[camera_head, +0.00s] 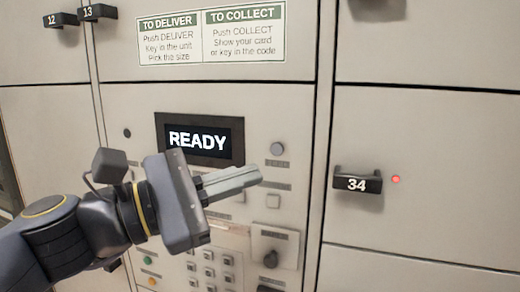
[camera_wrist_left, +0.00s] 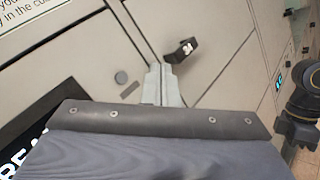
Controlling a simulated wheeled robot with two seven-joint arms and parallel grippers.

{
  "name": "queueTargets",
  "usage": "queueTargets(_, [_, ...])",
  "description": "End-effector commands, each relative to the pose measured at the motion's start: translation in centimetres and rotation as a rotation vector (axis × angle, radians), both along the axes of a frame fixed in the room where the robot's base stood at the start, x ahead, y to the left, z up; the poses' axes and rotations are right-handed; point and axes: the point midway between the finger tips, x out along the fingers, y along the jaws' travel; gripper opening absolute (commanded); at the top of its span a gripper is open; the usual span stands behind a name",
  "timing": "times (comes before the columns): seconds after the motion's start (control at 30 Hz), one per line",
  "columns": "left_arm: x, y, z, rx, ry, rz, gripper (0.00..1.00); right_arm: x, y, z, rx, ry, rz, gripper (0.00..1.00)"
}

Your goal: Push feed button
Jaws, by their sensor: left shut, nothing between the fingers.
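The locker control panel (camera_head: 120,100) carries a lit READY screen (camera_head: 225,137), a keypad (camera_head: 200,271) and several small buttons. A round grey button (camera_head: 277,149) sits right of the screen; a round button (camera_wrist_left: 121,77) also shows left of my fingers in the wrist view. Square buttons (camera_head: 273,201) sit lower. The small labels are unreadable, so I cannot tell which is the feed button. My left gripper (camera_head: 255,176) is shut and empty, its tips just below and left of the round grey button in the head view. Its body hides part of the panel.
A black handle numbered 34 (camera_head: 357,185) juts from the door at right, beside a red light (camera_head: 396,179). Handles 12 (camera_head: 60,19) and 13 (camera_head: 97,12) are at upper left. A knob (camera_head: 270,259) sits low on the panel. An instruction sign (camera_head: 212,36) is above.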

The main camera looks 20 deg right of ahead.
Motion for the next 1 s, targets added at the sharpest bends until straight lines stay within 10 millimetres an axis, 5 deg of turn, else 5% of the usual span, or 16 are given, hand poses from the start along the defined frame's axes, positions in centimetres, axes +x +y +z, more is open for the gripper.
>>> queueTargets(0.37, [0.4, -0.2, 0.0, 0.002, -0.001, 0.001, 0.0, 0.0, 0.0, 0.2, 0.0, 0.0, 0.0, 0.0])
queueTargets(1.0, [6.7, -4.5, 0.0, 0.003, -0.001, 0.001, 0.0, 0.0, 0.0, 2.1, 0.0, 0.0, 0.0, 0.0])
